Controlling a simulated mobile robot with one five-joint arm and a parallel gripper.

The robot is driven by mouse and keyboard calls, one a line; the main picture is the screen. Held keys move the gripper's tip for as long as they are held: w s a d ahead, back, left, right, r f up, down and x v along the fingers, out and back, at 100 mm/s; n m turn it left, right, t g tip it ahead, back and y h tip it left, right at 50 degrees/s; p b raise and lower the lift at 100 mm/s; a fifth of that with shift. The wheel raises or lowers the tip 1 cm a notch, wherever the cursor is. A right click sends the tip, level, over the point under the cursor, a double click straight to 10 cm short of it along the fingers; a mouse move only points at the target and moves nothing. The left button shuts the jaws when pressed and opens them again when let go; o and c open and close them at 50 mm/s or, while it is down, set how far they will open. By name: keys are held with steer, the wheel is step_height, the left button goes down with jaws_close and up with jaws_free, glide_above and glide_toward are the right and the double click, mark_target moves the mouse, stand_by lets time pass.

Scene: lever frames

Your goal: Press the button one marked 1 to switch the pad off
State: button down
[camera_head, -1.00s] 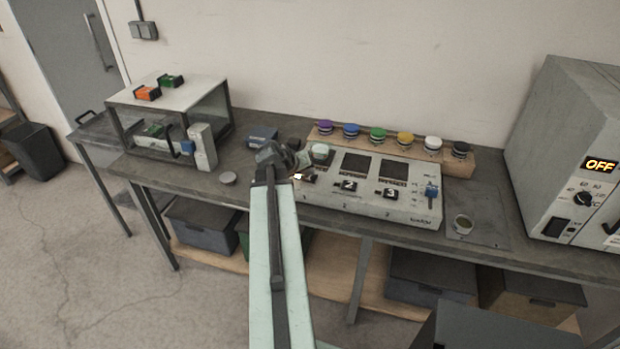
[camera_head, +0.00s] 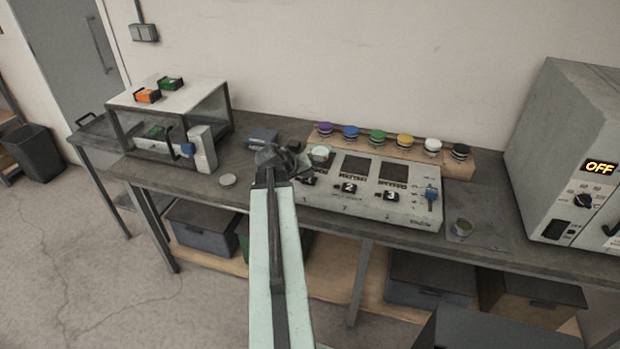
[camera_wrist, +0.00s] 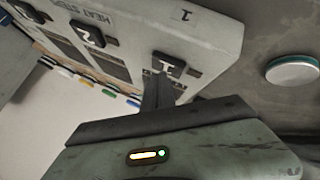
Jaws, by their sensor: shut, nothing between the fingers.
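The button marked 1 (camera_head: 308,181) is a dark key on the sloping front of a pale three-pad heating unit (camera_head: 410,211). In the wrist view the button (camera_wrist: 174,62) shows its white 1, and my shut, empty gripper (camera_wrist: 160,78) points at its lower edge. The fingertips are at or very close to the button; I cannot tell whether they touch. In the head view my gripper (camera_head: 298,164) partly hides the left pad. A pale green-topped round item (camera_head: 320,153) is at that pad. No glow shows beside button 1.
Coloured-lid jars stand on a wooden rack (camera_head: 463,163) behind.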

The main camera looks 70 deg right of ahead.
mark_target(307, 180)
steer(key=shift+r, duration=0.5)
step_height(307, 180, up, 6)
steer(key=p, duration=0.6)
